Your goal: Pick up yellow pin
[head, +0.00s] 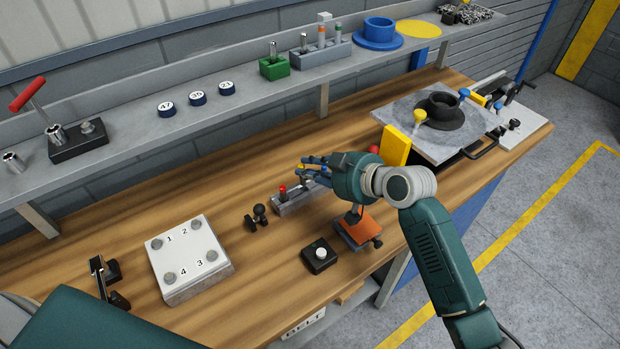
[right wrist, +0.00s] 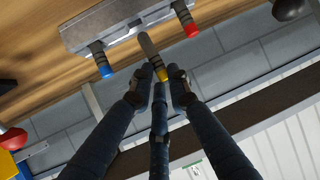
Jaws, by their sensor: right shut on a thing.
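The yellow pin (right wrist: 162,75) is in the right wrist view, held between the fingertips of my right gripper (right wrist: 160,84). Its long grey shank points at the grey holder (right wrist: 130,22), and its free end appears clear of it. The blue pin (right wrist: 105,69) and the red pin (right wrist: 191,29) stand in the holder on either side. In the head view, my right gripper (head: 313,168) is above the holder (head: 291,205), near the red pin (head: 282,190). The yellow pin (head: 300,168) is mostly hidden there by the fingers. My left gripper is out of view.
A black ball-ended part (head: 258,215), a black button box (head: 320,255) and an orange-topped block (head: 357,231) lie close by. A numbered plate (head: 190,258) is at left. A yellow block (head: 396,146) and a grey slab (head: 400,108) stand at right. The shelf (head: 190,125) runs behind.

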